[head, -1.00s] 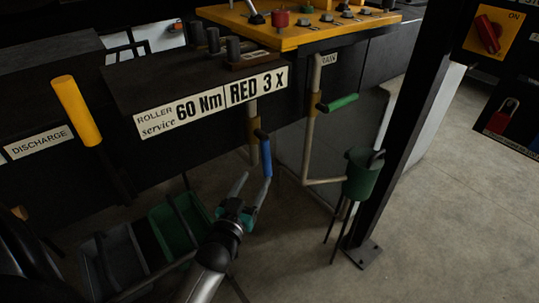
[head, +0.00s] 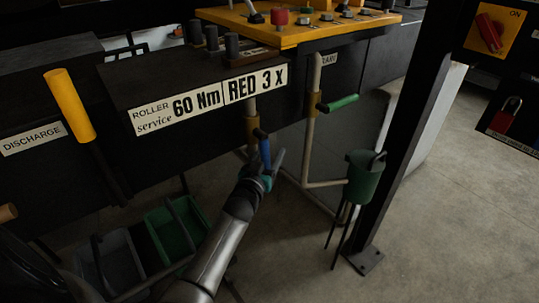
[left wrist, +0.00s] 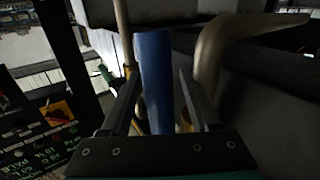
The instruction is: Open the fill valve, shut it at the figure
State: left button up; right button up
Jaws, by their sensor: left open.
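A blue valve handle (head: 264,153) hangs on a pale pipe with a brass-coloured valve body (head: 251,129), below the ROLLER sign. My left gripper (head: 269,168) is at the handle's lower part. In the left wrist view the blue handle (left wrist: 155,75) stands between the two open fingers (left wrist: 160,95), which are not closed on it. A green valve handle (head: 338,103) sticks out sideways from a second pipe (head: 312,130) to the right. No fill label is readable at the blue handle, and no figure display can be read. My right gripper is not in view.
A green can (head: 363,180) on thin legs stands at the second pipe's end, beside a black post (head: 395,150). A green bin (head: 172,232) and a grey bin (head: 112,262) sit lower left. A yellow handle (head: 70,105) rises at left. Floor right of the post is clear.

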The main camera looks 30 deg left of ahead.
pick_arm(q)
grip_shut()
dwell(0.5)
dwell(0.9)
